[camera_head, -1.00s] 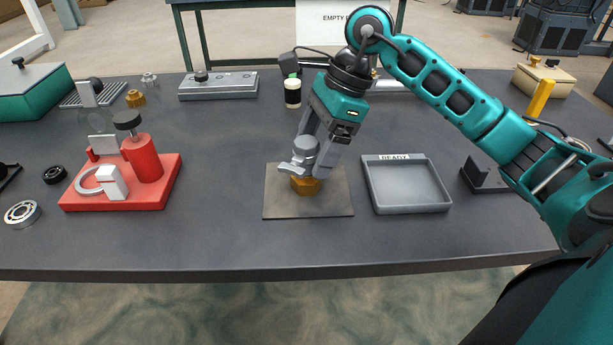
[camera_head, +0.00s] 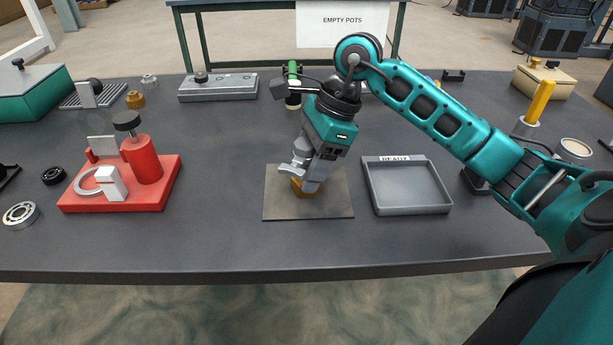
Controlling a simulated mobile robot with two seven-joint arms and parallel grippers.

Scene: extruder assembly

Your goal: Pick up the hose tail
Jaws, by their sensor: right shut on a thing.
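A brass-coloured fitting (camera_head: 301,188) stands low on a flat grey-brown mat (camera_head: 335,206) in the middle of the bench. A grey part with a small lever (camera_head: 296,168) shows just above it. I cannot tell for certain which piece is the hose tail. My right gripper (camera_head: 312,184) reaches down to the mat, tilted, and is shut on the brass fitting. The fingers and the grey part hide much of it, and it still appears to rest on the mat. My left gripper is out of view.
An empty grey tray (camera_head: 408,208) labelled READY lies right of the mat. A red fixture (camera_head: 120,198) with a red cylinder stands at left, near bearings (camera_head: 20,214). A grey block (camera_head: 218,88) and a green-capped bottle (camera_head: 293,88) are behind. The front bench strip is clear.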

